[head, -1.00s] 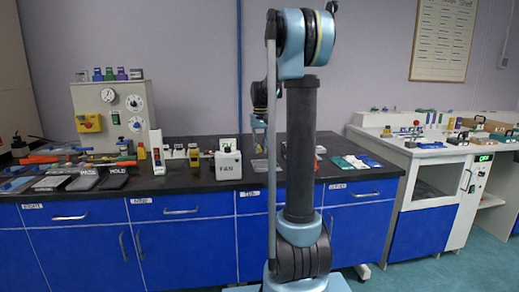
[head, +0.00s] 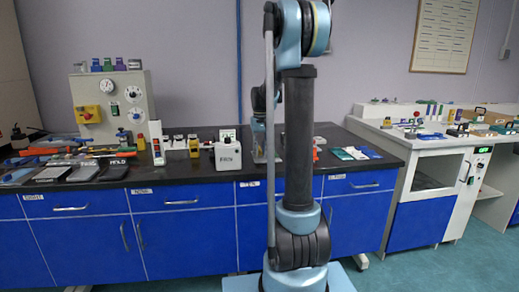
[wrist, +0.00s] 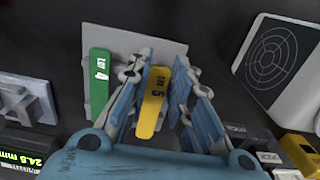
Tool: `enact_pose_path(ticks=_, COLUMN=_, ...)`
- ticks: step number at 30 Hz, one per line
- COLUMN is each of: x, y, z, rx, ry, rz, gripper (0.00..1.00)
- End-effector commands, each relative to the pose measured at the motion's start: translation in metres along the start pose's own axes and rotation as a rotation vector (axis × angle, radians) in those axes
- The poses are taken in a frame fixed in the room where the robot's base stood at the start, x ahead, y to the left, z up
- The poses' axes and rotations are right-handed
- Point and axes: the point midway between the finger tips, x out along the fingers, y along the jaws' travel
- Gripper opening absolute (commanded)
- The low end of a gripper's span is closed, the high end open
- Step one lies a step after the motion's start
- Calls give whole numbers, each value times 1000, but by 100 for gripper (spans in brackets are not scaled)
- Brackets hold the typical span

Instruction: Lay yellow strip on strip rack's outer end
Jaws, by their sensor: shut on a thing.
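The yellow strip (wrist: 153,100), marked "5", is between the fingers of my gripper (wrist: 156,88) in the wrist view. My gripper is shut on it. A grey plate, seemingly the strip rack (wrist: 128,42), lies beyond and under the fingers. A green strip (wrist: 99,85), marked "4", lies along the rack's left side, apart from the yellow strip. The yellow strip's far end overlaps the rack in the picture; I cannot tell if it touches. In the head view my arm hides most of the gripper area, and the strip cannot be made out.
A yellow device (wrist: 300,152) is at lower right. A grey block (wrist: 22,102) and a green-lit display (wrist: 20,158) are at left. The dark bench top (head: 185,175) has many objects at its left.

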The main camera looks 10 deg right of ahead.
Motion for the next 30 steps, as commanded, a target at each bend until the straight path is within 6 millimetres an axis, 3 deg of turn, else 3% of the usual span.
enact_pose_path(ticks=30, x=10, y=-2, z=0, rx=-2, ry=0, rz=0, gripper=3)
